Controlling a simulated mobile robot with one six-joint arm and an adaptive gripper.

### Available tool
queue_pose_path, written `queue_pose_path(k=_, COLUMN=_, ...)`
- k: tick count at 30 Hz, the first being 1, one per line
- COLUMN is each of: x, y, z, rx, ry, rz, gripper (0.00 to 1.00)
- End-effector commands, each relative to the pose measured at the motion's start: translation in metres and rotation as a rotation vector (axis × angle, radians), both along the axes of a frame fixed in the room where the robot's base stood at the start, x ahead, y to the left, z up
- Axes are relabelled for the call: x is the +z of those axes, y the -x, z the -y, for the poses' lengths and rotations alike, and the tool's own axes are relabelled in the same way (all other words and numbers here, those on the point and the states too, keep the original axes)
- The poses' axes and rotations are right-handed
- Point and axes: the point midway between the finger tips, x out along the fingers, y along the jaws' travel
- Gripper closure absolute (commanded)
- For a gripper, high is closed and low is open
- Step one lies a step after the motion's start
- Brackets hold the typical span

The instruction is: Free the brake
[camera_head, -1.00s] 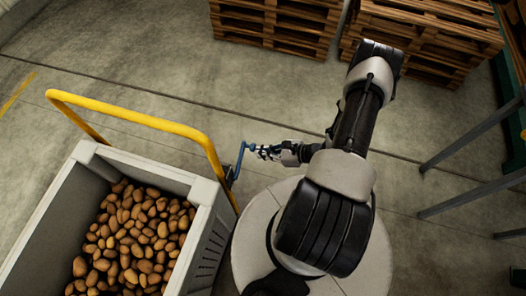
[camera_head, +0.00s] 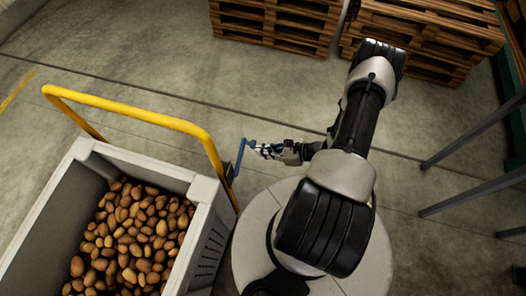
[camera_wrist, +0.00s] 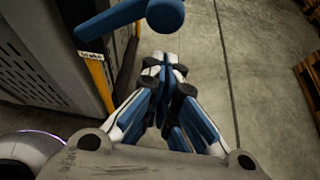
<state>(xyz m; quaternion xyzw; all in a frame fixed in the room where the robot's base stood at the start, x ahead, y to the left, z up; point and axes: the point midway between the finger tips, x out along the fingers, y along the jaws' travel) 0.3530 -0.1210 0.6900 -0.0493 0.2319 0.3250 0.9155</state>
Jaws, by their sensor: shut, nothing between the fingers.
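The brake is a blue lever (camera_head: 240,157) on the right side of the potato trolley, beside the foot of its yellow handle. In the wrist view the lever (camera_wrist: 122,15) ends in a round blue knob (camera_wrist: 165,15), with a small label reading "brake" (camera_wrist: 91,53) at its other end. My gripper (camera_head: 257,149) is at the knob end of the lever. In the wrist view my gripper (camera_wrist: 165,62) is shut and empty, its fingertips just below the knob in the picture. Whether they touch it I cannot tell.
The trolley's grey crate (camera_head: 203,188) holds many potatoes (camera_head: 130,235). Its yellow push handle (camera_head: 140,116) rises at the back. Wooden pallets (camera_head: 275,20) are stacked at the far side, and grey metal legs (camera_head: 470,195) stand at right. The floor between is clear.

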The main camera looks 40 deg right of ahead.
Motion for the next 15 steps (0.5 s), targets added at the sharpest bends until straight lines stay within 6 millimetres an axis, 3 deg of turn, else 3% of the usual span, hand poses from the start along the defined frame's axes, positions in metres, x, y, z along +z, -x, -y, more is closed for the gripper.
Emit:
queue_pose_path(k=1, x=-0.015, y=-0.001, z=0.002, rx=0.002, ry=0.001, rz=0.001, gripper=1.00)
queue_pose_path(k=3, x=-0.026, y=-0.002, z=0.006, rx=0.003, ry=0.001, rz=0.000, gripper=1.00)
queue_pose_path(k=6, x=-0.003, y=0.018, z=0.021, rx=-0.005, ry=0.001, rz=0.001, gripper=1.00)
queue_pose_path(k=15, x=0.023, y=0.061, z=0.049, rx=0.000, ry=0.002, rz=0.000, gripper=1.00)
